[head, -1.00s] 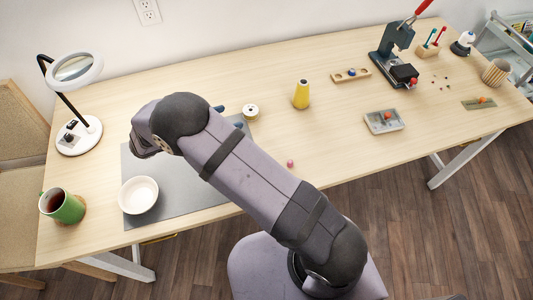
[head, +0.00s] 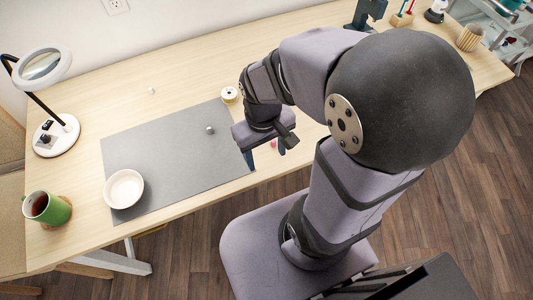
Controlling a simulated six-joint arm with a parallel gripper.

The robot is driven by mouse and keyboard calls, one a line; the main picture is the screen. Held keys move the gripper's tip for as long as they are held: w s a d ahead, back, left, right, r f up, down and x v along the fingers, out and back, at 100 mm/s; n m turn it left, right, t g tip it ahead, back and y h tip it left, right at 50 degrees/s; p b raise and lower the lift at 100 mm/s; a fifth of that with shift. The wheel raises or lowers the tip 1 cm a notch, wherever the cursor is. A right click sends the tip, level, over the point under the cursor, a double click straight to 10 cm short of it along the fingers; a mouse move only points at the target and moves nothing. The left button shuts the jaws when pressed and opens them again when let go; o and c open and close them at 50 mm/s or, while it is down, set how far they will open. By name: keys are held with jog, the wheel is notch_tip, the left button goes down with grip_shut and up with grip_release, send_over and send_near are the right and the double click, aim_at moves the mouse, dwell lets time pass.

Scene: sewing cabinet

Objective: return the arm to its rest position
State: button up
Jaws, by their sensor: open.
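My arm is folded up, with its elbow large in the right half of the head view. My gripper (head: 266,157) points down near the front edge of the table (head: 120,74), just right of the grey mat (head: 160,148). Its blue-tipped fingers are apart, and I see nothing held between them. A small pink ball (head: 273,143) shows behind the gripper, partly hidden; I cannot tell its exact distance from the fingers.
On the mat are a white bowl (head: 124,188) and a small grey metal piece (head: 210,130). A spool (head: 229,94) stands behind it. A green mug (head: 46,208) and magnifier lamp (head: 58,134) stand left. My arm hides much of the table's right part.

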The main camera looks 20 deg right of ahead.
jog(key=shift+s+a+m, duration=0.1)
jog(key=shift+s+m, duration=0.15)
jog(key=shift+m, duration=0.25)
jog(key=shift+r, duration=0.15)
